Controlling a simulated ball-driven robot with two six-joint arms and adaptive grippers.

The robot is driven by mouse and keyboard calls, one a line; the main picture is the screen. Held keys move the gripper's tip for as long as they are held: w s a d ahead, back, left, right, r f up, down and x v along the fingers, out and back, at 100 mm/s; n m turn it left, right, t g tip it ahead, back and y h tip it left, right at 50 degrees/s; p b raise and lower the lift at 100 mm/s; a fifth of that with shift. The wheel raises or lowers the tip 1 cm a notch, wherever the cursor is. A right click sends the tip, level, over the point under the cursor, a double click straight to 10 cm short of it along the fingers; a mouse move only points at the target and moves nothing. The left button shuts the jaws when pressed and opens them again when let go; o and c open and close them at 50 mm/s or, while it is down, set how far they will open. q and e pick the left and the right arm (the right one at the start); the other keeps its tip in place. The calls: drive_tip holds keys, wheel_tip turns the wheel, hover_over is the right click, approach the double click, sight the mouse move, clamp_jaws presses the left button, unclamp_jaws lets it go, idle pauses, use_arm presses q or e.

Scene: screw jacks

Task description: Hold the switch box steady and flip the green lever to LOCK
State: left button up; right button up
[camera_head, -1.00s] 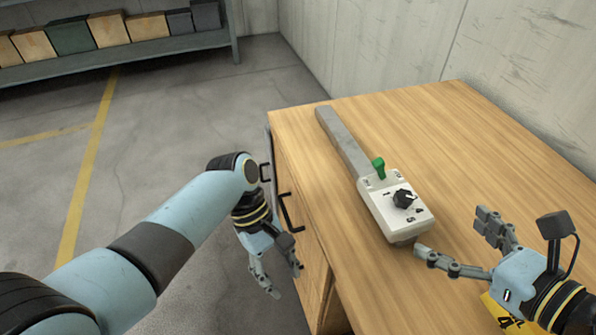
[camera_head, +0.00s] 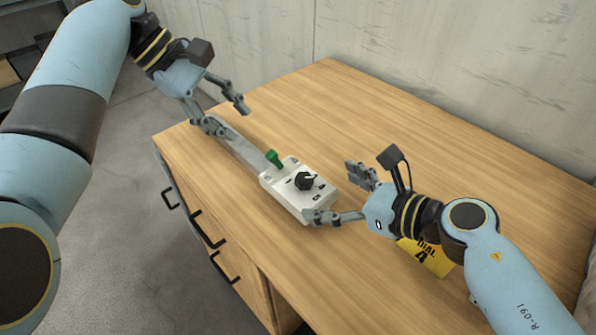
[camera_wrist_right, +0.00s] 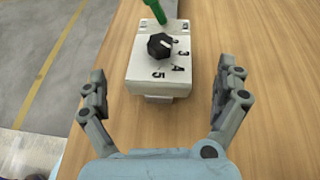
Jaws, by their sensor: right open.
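The white switch box (camera_head: 290,198) lies on the wooden table, with a grey bar (camera_head: 238,146) running from its far end. A green lever (camera_head: 273,158) stands up at the box's far end; its top is cut off in the right wrist view (camera_wrist_right: 153,12). I cannot read its lettering. A black knob (camera_head: 306,181) sits on the box face. My right gripper (camera_head: 333,195) is open at the box's near end, one finger on each side, with gaps in the wrist view.
A yellow card reading "DIAL 4" (camera_head: 428,259) lies partly under my right arm. The wooden table (camera_head: 400,120) is clear behind the box. Drawer handles (camera_head: 207,230) stick out from its front, and a concrete wall (camera_head: 430,65) stands behind.

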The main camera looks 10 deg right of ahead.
sight(311, 186)
drive_tip(key=x, duration=0.6)
drive_tip(key=shift+w+a, duration=0.1)
drive_tip(key=shift+c, duration=0.3)
